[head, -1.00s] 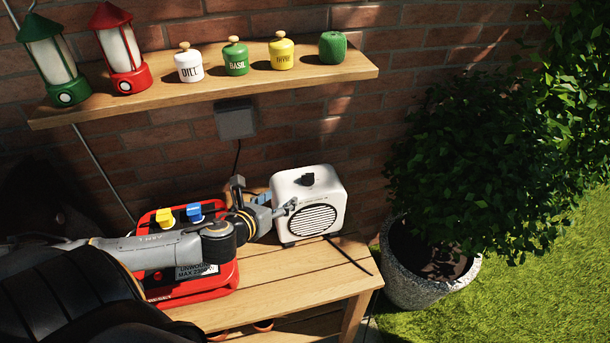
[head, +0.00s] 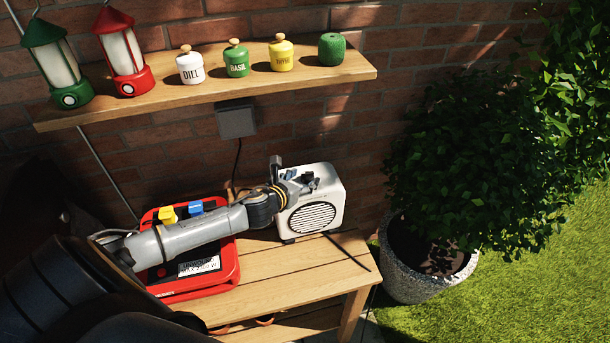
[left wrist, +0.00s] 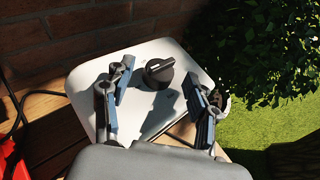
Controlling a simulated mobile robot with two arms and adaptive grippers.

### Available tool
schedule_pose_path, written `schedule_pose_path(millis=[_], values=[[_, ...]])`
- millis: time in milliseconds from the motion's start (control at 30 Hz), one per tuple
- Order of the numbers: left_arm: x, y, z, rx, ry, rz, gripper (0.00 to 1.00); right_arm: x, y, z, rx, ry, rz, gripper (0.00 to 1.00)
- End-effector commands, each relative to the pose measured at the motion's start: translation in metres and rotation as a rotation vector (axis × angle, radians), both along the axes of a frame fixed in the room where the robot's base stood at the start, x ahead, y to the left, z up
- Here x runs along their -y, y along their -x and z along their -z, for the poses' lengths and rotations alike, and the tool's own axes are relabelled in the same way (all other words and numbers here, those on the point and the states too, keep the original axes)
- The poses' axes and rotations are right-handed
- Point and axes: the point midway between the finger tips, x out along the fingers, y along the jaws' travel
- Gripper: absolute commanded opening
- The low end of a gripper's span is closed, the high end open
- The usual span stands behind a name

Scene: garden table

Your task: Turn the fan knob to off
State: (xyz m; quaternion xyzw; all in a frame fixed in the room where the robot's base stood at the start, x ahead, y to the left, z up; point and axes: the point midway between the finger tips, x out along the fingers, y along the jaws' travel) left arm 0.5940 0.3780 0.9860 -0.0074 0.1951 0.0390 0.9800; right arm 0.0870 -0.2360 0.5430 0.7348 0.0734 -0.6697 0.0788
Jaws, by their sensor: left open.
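The white fan (head: 318,208) with a round dark grille stands at the right end of the wooden table. Its black knob (left wrist: 159,72) sits on the top face; in the left wrist view it lies between and just beyond the open fingertips, apart from both. My left gripper (left wrist: 158,88) is open and empty over the fan's top. In the head view my left gripper (head: 295,176) partly covers the fan's upper left, and the knob is hard to make out there. My right gripper is not in view.
A red case (head: 222,266) with yellow and blue knobs sits left of the fan, under my arm. A shelf (head: 345,70) above holds lanterns and several jars. A potted bush (head: 418,275) stands to the right. The table front (head: 290,270) is bare.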

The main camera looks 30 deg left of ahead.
Motion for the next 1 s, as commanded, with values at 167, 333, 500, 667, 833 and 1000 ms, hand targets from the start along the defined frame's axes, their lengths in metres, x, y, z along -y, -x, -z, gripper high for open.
schedule_pose_path(millis=[167,333,500,667,833,1000], values=[[0.0,-0.012,0.005,0.0,0.001,0.001,0.58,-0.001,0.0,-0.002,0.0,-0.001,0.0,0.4],[-0.001,-0.015,0.006,0.0,0.001,0.001,0.58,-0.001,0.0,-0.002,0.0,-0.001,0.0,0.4],[-0.001,-0.015,0.007,0.0,0.0,0.001,0.58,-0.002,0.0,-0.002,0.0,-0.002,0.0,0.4],[-0.001,-0.015,0.006,0.0,0.0,0.001,0.28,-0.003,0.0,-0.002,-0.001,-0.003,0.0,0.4],[-0.001,-0.015,0.006,-0.001,0.0,0.001,0.04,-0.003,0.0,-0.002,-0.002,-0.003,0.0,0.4],[0.0,-0.015,0.006,-0.001,0.0,-0.013,0.04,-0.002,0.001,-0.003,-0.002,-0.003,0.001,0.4]])
